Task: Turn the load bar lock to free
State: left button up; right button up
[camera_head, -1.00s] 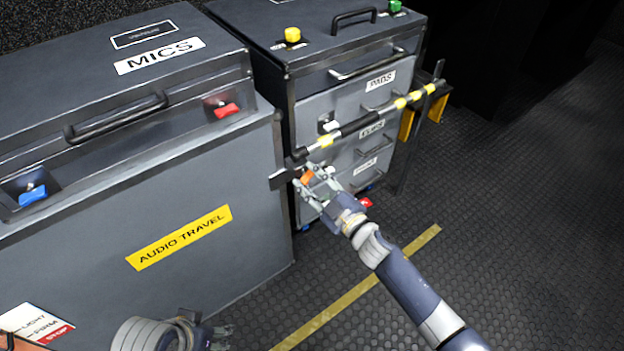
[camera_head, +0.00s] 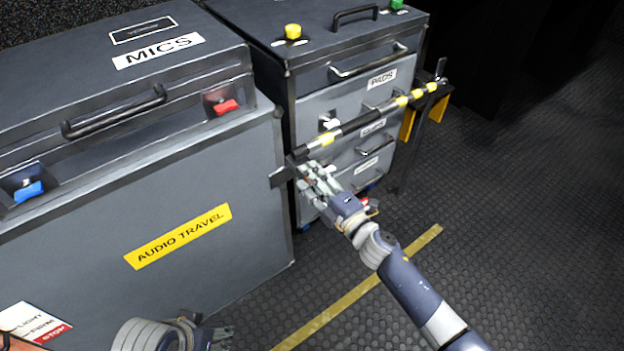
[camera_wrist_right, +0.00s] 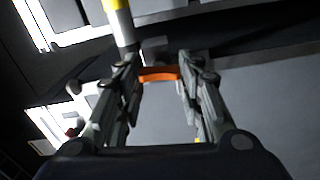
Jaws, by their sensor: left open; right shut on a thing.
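The load bar (camera_head: 372,118), dark with yellow bands, runs across the front of the drawer cabinet in the head view. My right gripper (camera_head: 310,172) is at the bar's near left end. In the right wrist view the orange lock lever (camera_wrist_right: 158,74) lies between the fingers of that gripper, which is shut on it. The bar's end (camera_wrist_right: 122,25) shows just beyond it. In the head view my fingers hide the lever. My left gripper (camera_head: 222,336) is open and empty at the bottom left, low before the big case.
The grey MICS case (camera_head: 70,235) with red and blue latches stands left. The drawer cabinet (camera_head: 345,100) has yellow and green knobs on top. A bracket (camera_head: 428,115) holds the bar's far end. The floor right of the yellow line (camera_head: 350,295) is clear.

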dwell(0.3)
jog(key=o, duration=1.1)
jog(key=shift+c, duration=0.2)
jog(key=v, duration=1.2)
